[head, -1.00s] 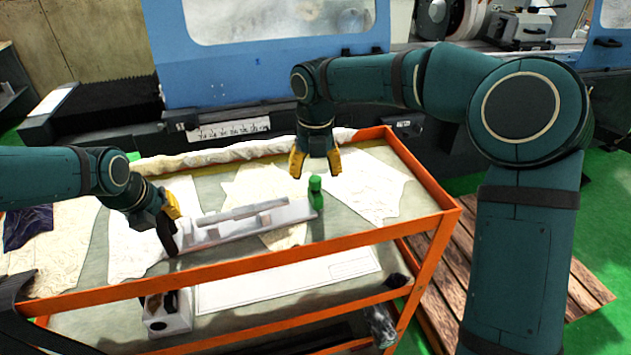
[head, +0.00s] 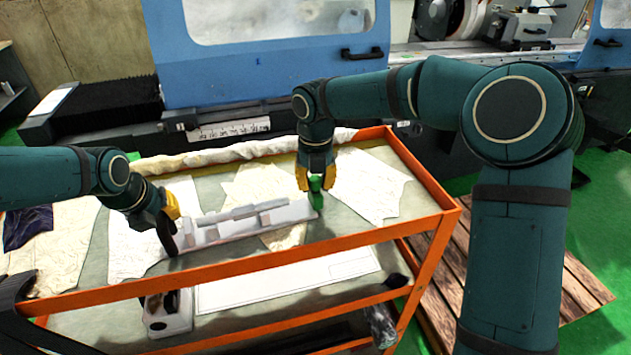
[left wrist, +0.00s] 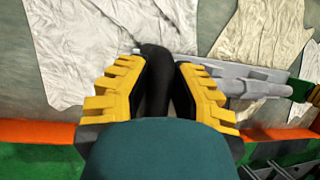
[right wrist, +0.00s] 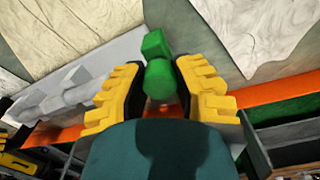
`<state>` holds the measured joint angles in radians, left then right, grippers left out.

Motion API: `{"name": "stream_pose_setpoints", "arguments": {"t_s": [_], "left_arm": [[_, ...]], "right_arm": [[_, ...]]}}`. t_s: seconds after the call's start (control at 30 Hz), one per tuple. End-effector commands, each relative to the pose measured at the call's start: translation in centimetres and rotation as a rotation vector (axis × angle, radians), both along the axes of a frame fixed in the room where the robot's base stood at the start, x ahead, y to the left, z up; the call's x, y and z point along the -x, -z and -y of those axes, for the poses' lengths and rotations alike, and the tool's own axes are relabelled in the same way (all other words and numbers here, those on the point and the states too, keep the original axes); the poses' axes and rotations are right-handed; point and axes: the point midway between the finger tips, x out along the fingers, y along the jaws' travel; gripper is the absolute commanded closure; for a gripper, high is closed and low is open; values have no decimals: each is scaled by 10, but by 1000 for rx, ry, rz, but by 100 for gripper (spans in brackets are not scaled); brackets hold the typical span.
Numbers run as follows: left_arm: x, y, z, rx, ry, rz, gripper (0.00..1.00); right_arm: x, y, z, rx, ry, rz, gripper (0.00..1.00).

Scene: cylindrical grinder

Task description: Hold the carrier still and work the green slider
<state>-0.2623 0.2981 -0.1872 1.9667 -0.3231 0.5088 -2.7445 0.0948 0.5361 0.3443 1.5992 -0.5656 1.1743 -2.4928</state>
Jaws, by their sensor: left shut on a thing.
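The carrier (head: 250,224), a long grey metal piece, lies on the cart top. Its dark end piece (head: 165,238) is at the left. My left gripper (head: 172,216) is shut on this dark piece, which shows between the yellow fingers in the left wrist view (left wrist: 158,85). The green slider (head: 319,198) is at the carrier's right end. My right gripper (head: 315,183) is lowered over it. In the right wrist view the green slider (right wrist: 158,75) sits between the fingers; whether both press on it I cannot tell.
The cart has an orange frame (head: 290,262) with a raised rim and a lower shelf. Crumpled light sheets (head: 365,190) lie on its top. A rolled cloth (head: 240,152) lies along the back edge. The blue grinder (head: 260,65) stands behind.

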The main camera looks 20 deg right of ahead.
Motion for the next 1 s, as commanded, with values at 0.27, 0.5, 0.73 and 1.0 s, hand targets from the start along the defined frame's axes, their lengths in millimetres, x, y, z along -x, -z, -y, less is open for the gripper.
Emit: {"name": "stream_pose_setpoints", "arguments": {"t_s": [0.27,0.5,0.73,1.0], "left_arm": [[1,2,0,-1,-1,-4,100],[1,2,0,-1,0,-3,100],[0,2,0,-1,0,-3,100],[0,1,0,0,0,-2,100]], "right_arm": [[2,1,-16,-2,-5,-4,100],[6,1,-57,-4,-4,-4,100],[6,1,-62,-4,-2,-5,100],[6,1,-62,-3,-2,-5,39]]}}
